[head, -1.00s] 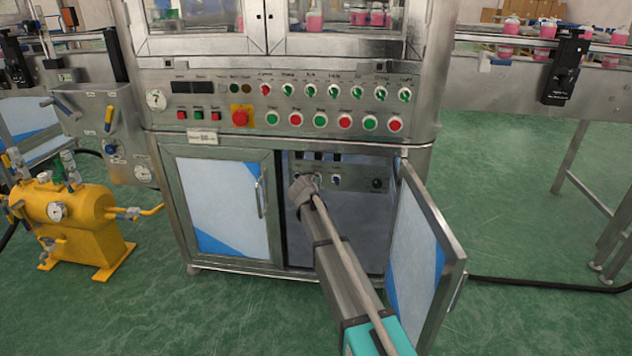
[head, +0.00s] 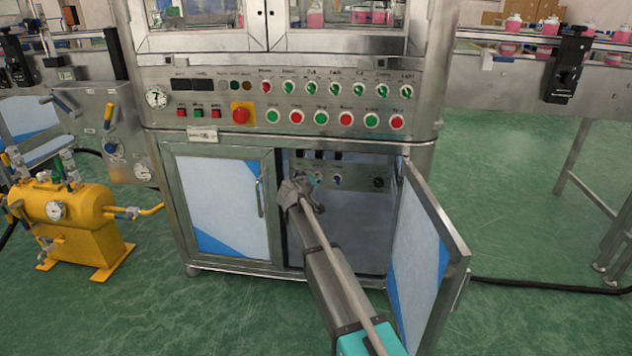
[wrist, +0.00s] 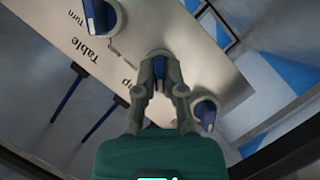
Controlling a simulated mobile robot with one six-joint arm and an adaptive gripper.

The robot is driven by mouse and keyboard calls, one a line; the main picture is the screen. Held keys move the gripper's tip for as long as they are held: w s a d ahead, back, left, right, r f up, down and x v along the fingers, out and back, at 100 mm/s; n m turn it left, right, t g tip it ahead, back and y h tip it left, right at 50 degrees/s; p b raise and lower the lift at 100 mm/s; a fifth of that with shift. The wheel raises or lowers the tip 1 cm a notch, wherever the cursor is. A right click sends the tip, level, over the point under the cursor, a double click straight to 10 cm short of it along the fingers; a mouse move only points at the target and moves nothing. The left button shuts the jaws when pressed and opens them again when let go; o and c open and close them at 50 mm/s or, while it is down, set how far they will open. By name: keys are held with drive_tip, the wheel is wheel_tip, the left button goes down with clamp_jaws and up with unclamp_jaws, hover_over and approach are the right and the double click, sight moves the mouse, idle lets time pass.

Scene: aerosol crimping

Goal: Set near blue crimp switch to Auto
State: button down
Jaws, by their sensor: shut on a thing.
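In the wrist view, my gripper (wrist: 160,78) is shut on a blue crimp switch (wrist: 159,66), with one finger on each side of its handle. Another blue switch (wrist: 98,16) sits at the upper left, near the label "Table Turn". A third blue switch (wrist: 206,114) is to the right of the fingers. In the head view, my gripper (head: 306,190) is at the panel (head: 358,181) inside the open cabinet and hides the held switch. The switch's exact setting cannot be read.
The open cabinet door (head: 430,250) stands to the right of my arm. The closed left door (head: 215,205) is on the other side. A button console (head: 210,101) is above. A yellow tank (head: 75,220) stands at far left.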

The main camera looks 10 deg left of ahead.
drive_tip(key=shift+d, duration=0.15)
drive_tip(key=c, duration=0.7)
unclamp_jaws()
drive_tip(key=shift+c, duration=0.2)
drive_tip(key=shift+m, duration=0.3)
